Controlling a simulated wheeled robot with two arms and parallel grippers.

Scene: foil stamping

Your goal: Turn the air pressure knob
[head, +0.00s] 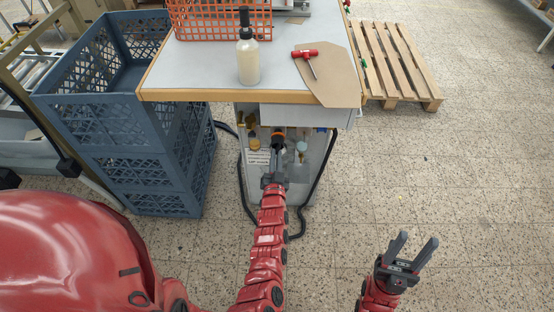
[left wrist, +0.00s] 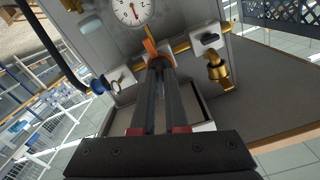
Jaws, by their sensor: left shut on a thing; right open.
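The air pressure knob looks to be the orange knob (head: 278,133) on the panel under the table top. It also shows in the left wrist view (left wrist: 150,46), just below a round white gauge (left wrist: 131,10) with a red needle. My left gripper (head: 276,150) reaches into the panel from below. In the left wrist view its fingers (left wrist: 160,64) are shut on the orange knob and hide part of it. My right gripper (head: 408,250) is open and empty above the floor at the lower right.
A brass pipe with valves and a brass fitting (left wrist: 217,69) runs beside the knob. A black hose (head: 242,190) hangs by the cabinet. The table (head: 200,75) above bears a bottle (head: 248,58), an orange basket (head: 215,22) and a red-handled tool (head: 308,56). Blue crates (head: 140,150) stand left.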

